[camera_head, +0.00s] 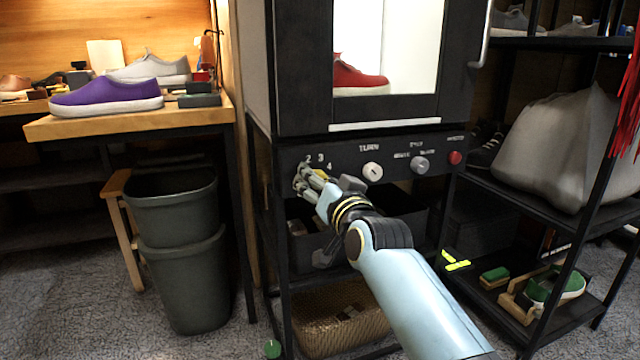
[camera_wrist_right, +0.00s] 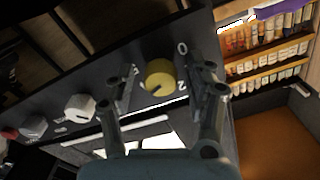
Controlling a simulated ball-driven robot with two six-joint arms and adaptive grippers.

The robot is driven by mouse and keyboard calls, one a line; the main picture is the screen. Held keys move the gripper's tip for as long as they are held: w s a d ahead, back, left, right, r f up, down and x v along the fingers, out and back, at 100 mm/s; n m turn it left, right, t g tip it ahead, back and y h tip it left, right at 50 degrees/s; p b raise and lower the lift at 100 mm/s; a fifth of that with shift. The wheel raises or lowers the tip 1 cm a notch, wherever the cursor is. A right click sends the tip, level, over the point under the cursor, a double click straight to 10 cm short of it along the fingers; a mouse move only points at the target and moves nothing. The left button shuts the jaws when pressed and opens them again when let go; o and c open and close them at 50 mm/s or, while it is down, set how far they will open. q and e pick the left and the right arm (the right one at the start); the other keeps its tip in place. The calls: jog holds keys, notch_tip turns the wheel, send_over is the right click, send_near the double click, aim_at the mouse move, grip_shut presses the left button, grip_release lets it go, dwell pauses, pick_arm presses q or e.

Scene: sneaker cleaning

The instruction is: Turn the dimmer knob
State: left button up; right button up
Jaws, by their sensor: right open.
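The dimmer knob is a round yellow knob (camera_wrist_right: 160,72) with a dark pointer mark, on the dark control panel (camera_wrist_right: 210,55) in the right wrist view. Numbers are printed around it, including a 0 and a 2. My right gripper (camera_wrist_right: 164,84) is open, with one finger on each side of the knob. I cannot tell whether the fingers touch it. In the head view my right gripper (camera_head: 308,184) is at the left end of the panel and hides the knob; the numbers 2, 3 and 4 show above it. My left gripper is not in view.
A cream knob (camera_head: 372,171), a grey knob (camera_head: 419,165) and a red button (camera_head: 455,157) sit farther right on the panel. Above is a lit cabinet with a red shoe (camera_head: 358,77). A bench (camera_head: 130,122) and grey bins (camera_head: 185,270) stand left, a shelf rack (camera_head: 560,215) right.

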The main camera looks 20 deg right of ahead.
grip_shut()
dwell(0.4)
